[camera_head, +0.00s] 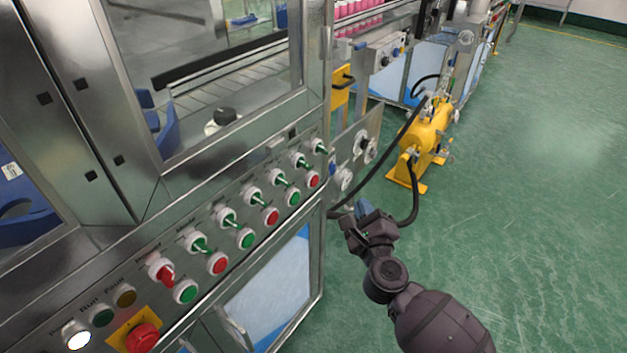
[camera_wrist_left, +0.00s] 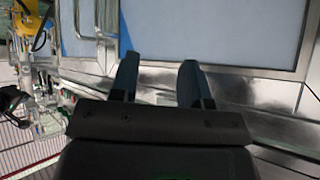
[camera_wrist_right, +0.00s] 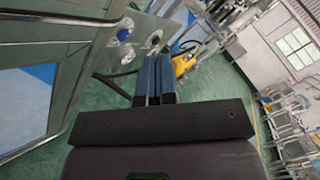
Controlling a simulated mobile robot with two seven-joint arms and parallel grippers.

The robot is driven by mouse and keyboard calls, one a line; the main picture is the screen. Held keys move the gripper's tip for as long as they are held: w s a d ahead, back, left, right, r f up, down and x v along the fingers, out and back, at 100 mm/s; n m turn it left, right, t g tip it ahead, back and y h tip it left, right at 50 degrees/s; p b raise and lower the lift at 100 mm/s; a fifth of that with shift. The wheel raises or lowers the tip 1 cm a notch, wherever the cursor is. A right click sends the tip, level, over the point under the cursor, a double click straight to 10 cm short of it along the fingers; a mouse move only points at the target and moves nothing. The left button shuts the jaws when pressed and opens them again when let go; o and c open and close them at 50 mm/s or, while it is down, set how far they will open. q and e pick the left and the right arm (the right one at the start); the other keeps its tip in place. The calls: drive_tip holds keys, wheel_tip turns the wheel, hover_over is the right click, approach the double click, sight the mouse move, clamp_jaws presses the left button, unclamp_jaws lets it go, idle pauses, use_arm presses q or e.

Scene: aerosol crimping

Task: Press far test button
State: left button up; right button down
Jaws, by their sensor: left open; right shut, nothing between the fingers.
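The slanted steel control panel (camera_head: 228,205) runs away from me along the machine. It carries a row of selector knobs and a row of round green and red buttons. At its far end are a red button (camera_head: 313,180) and a green-handled knob (camera_head: 318,146). I cannot read which label says test. My right gripper (camera_head: 362,210) is shut and empty, right of the panel's far end and apart from it. It also shows shut in the right wrist view (camera_wrist_right: 156,78). My left gripper (camera_wrist_left: 160,75) is open and empty in the left wrist view, before a pale blue cabinet panel; the head view lacks it.
A plate with round dials (camera_head: 356,150) stands past the panel's far end. A yellow pump unit (camera_head: 430,130) with black hoses is on the green floor beyond my right gripper. A red emergency button (camera_head: 142,338) is at the near end. Floor at right is clear.

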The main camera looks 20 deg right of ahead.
sight(314, 181)
use_arm(q)
drive_tip(key=shift+s+f, duration=0.1)
drive_tip(key=shift+s, duration=0.1)
use_arm(e)
drive_tip(key=shift+a, duration=0.1)
use_arm(q)
drive_tip(key=shift+f+b, duration=0.5)
drive_tip(key=shift+b, duration=0.2)
use_arm(e)
drive_tip(key=w+a, duration=0.5)
drive_tip(key=w, duration=0.2)
drive_tip(key=shift+a, duration=0.15)
idle(0.5)
idle(0.9)
use_arm(q)
drive_tip(key=shift+r, duration=0.1)
use_arm(e)
drive_tip(key=shift+w+a, duration=0.25)
drive_tip(key=shift+w, duration=0.05)
